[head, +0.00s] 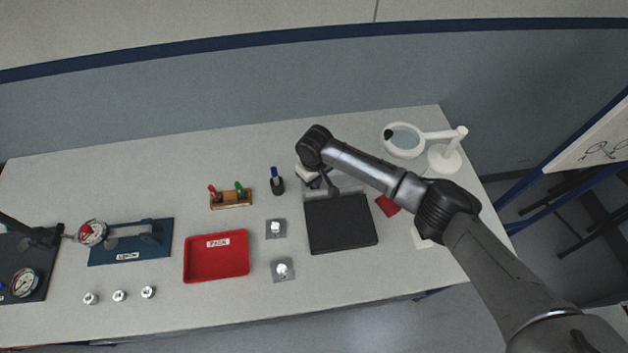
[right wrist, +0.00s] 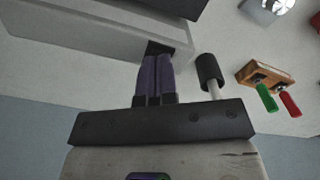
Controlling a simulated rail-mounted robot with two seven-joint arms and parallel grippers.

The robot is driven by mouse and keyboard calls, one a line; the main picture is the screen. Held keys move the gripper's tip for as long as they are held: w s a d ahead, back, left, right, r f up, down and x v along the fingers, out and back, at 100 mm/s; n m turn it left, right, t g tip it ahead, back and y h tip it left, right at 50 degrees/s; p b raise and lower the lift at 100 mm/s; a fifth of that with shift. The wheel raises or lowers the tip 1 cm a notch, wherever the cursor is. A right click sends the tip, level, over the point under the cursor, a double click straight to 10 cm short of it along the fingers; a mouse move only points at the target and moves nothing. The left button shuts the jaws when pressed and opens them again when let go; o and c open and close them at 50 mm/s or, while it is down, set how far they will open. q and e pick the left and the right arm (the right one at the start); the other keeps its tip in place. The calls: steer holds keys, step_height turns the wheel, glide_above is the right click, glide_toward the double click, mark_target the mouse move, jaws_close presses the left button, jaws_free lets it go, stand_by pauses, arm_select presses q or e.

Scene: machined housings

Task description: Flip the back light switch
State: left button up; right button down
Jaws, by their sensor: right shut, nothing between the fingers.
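A black flat panel (head: 340,222) lies on the table, with a grey housing strip (head: 348,191) along its back edge. In the right wrist view the grey housing (right wrist: 100,30) runs across the top left. A small dark switch-like patch (right wrist: 160,48) shows near its right end, partly hidden by my fingertips. My right gripper (head: 331,190) is over the back left part of this unit. Its purple fingers (right wrist: 156,62) are shut with nothing between them, tips at the dark patch. I cannot tell whether they touch it. The switch's position is unclear. My left gripper is not in view.
A wooden rack (head: 231,200) with red and green handles and a blue-topped black item (head: 277,182) stand left of the panel. A red tray (head: 217,256) and metal parts on grey plates (head: 282,270) are nearby. A magnifier lamp (head: 447,156) stands at the right.

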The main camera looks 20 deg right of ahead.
steer(key=shift+f, duration=0.2)
steer(key=shift+f, duration=0.3)
steer(key=shift+r, duration=0.15)
steer(key=shift+r+p, duration=0.45)
steer(key=shift+p, duration=0.05)
step_height(320, 180, up, 4)
steer(key=p, duration=0.5)
steer(key=shift+r, duration=0.25)
steer(key=shift+r+p, duration=0.75)
steer(key=shift+p, duration=0.15)
